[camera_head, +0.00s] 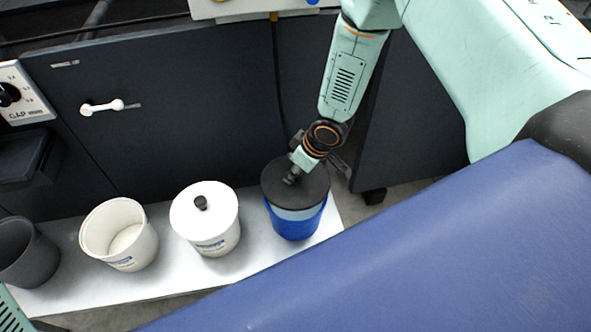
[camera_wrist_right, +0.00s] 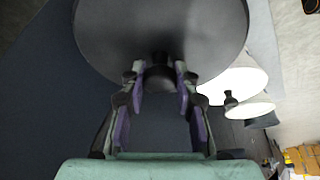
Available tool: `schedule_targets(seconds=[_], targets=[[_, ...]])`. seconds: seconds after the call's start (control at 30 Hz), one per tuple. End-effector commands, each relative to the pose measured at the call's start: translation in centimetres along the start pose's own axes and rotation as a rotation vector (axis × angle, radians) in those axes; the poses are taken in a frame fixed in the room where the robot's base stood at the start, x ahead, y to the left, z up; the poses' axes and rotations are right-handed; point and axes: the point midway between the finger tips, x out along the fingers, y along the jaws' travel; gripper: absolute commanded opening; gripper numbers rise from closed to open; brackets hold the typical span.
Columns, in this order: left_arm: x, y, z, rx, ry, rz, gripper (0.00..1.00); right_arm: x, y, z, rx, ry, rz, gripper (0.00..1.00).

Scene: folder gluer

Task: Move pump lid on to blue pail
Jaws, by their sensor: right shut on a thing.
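A round black lid (camera_head: 313,187) with a knob covers the top of the blue pail (camera_head: 297,224) at the right end of the white board. A lighter blue band of the pail shows under the lid's front edge. Whether the lid rests on the rim or is just above it, I cannot tell. My right gripper (camera_head: 293,176) is above the lid, shut on its knob. In the right wrist view, the lid (camera_wrist_right: 205,28) fills the top, and its dark knob (camera_wrist_right: 159,82) sits between the fingers of my right gripper (camera_wrist_right: 159,73). My left gripper is not in view.
Left of the blue pail stand a white pail with a white lid (camera_head: 222,209) and black knob, an open white pail (camera_head: 139,246), and a dark grey pail (camera_head: 27,262). All are on the white board (camera_head: 165,283). Dark machine panels (camera_head: 190,120) rise close behind.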

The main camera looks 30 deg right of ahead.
Motion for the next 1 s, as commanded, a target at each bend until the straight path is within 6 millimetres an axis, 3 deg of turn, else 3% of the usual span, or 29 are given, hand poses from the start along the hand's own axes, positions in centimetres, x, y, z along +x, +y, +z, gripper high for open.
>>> schedule_targets(seconds=[0.4,0.93,0.97,1.0], targets=[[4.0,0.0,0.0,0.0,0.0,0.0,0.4,3.5,0.0,1.4,0.0,0.001,0.0,0.0],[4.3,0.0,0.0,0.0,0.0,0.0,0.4,4.7,0.0,1.9,0.0,0.002,0.0,0.0],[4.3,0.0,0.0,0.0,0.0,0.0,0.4,4.7,0.0,1.9,0.0,0.002,0.001,0.31],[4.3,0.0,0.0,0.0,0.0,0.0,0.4,4.7,0.0,1.9,0.0,0.002,0.0,0.35]])
